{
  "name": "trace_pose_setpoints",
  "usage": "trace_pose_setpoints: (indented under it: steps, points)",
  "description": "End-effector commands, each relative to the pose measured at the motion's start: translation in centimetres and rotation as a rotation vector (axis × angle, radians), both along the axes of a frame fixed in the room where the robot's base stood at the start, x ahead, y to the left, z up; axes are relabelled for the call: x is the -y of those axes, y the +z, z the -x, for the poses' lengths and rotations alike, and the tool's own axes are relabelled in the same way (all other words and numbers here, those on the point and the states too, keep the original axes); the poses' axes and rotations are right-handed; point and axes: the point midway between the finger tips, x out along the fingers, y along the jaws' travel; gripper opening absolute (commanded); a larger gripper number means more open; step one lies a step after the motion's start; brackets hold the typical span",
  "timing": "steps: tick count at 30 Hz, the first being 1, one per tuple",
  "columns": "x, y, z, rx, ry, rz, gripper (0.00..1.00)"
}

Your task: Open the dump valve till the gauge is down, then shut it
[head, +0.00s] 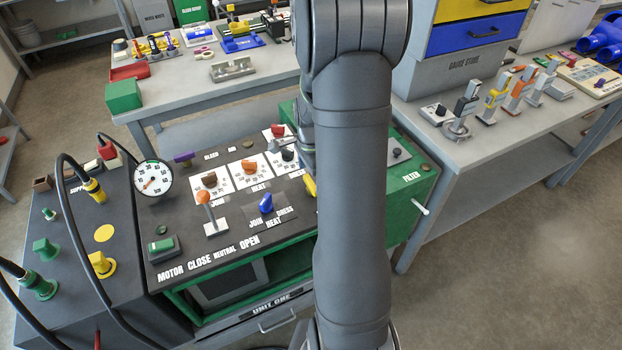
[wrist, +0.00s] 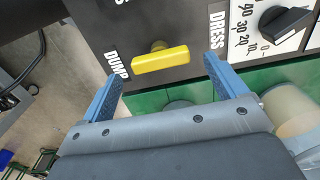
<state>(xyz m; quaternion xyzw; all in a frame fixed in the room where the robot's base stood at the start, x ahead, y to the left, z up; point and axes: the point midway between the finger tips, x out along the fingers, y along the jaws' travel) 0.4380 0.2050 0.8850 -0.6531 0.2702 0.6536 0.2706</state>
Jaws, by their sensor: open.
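The dump valve is a yellow bar handle (wrist: 160,61) beside the DUMP label in the wrist view. It lies crosswise between my fingers, slightly tilted. In the head view the yellow handle (head: 310,186) shows only partly, at the left edge of my arm. My gripper (wrist: 162,73) is open, with one blue finger on each side of the handle and a gap at both ends. In the head view my arm hides most of the gripper. The round white gauge (head: 152,178) stands at the console's back left. Its small orange needle is too small to read exactly.
The black console (head: 175,240) carries an orange-knobbed lever (head: 204,198), a blue knob (head: 266,203) and several dials. A black dial knob (wrist: 285,22) is right of my right finger. Black hoses arch over the left unit. Workbenches stand behind and to the right.

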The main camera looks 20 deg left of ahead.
Motion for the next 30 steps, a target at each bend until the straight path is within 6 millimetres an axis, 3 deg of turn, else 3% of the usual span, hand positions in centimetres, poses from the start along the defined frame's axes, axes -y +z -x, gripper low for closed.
trace_pose_setpoints:
  steps: [6, 16, 17, 21, 24, 30]
  points:
    - [0.0, -2.2, 0.0, 0.000, 0.000, 0.000, 0.90]
    - [0.0, -2.5, 0.0, 0.001, 0.000, -0.001, 0.90]
    - [0.0, -2.5, 0.0, 0.001, 0.000, -0.001, 0.88]
    - [0.0, -2.5, 0.0, 0.001, 0.000, -0.001, 0.61]
    - [0.0, -2.5, 0.0, 0.001, 0.000, -0.001, 0.45]
    - [0.0, -2.5, 0.0, 0.001, 0.011, -0.001, 0.45]
